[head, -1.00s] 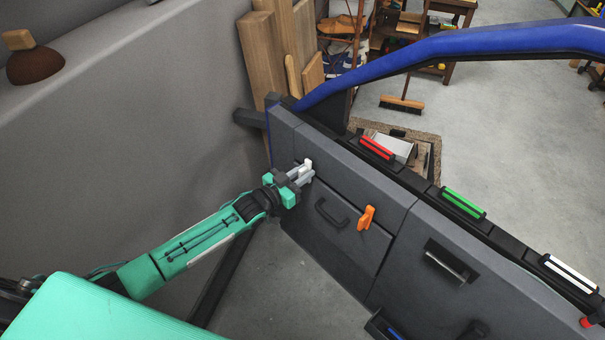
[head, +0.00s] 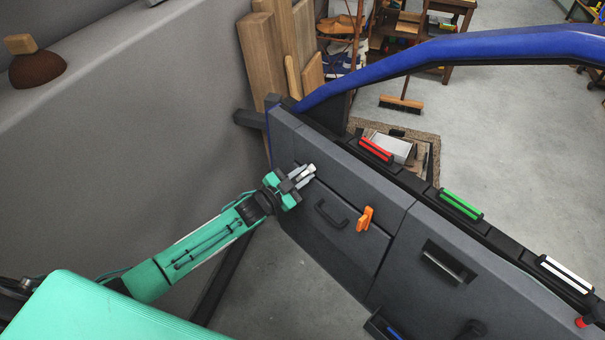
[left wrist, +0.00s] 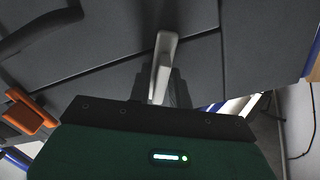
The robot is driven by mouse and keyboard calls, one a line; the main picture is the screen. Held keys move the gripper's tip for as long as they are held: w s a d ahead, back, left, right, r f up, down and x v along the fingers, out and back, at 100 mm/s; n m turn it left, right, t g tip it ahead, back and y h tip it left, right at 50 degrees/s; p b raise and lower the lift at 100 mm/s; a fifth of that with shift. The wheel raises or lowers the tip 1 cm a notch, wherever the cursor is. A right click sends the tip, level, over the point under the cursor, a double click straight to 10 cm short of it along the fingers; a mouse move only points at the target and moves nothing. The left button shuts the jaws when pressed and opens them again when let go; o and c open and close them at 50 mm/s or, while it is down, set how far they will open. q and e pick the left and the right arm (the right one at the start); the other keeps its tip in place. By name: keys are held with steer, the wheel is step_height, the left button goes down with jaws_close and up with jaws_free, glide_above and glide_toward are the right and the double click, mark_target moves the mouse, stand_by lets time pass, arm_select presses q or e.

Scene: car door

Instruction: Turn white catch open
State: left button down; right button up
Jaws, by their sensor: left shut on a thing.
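The white catch (head: 309,168) is on the dark grey door panel (head: 345,175), near its left end. In the left wrist view the catch (left wrist: 164,55) is a pale lever standing out from the panel, its lower part between my fingers. My left gripper (head: 302,176) is at the catch and shut on it. In the left wrist view the fingers (left wrist: 160,88) partly hide it. In the head view the catch looks tilted to the right. My right gripper is not in view.
An orange catch (head: 365,218) and a dark pull handle (head: 331,213) are close by on the panel. Red (head: 376,150), green (head: 461,204) and white (head: 567,275) bars lie along the top edge. A grey wall (head: 130,130) bounds the left side.

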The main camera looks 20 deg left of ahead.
arm_select(q)
steer(key=m, duration=0.3)
steer(key=shift+f+m, duration=0.1)
steer(key=shift+m, duration=0.3)
steer(key=m, duration=0.3)
steer(key=shift+s+d+f+m, duration=0.1)
steer(key=shift+m, duration=0.2)
steer(key=shift+m+b, duration=0.45)
steer(key=shift+m, duration=0.35)
steer(key=shift+f+m+b, duration=0.1)
steer(key=shift+m+b, duration=0.25)
steer(key=shift+m, duration=1.15)
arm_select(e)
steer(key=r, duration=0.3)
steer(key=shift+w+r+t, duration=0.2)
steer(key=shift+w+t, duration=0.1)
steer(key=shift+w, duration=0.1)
arm_select(q)
steer(key=c, duration=1.5)
jaws_free()
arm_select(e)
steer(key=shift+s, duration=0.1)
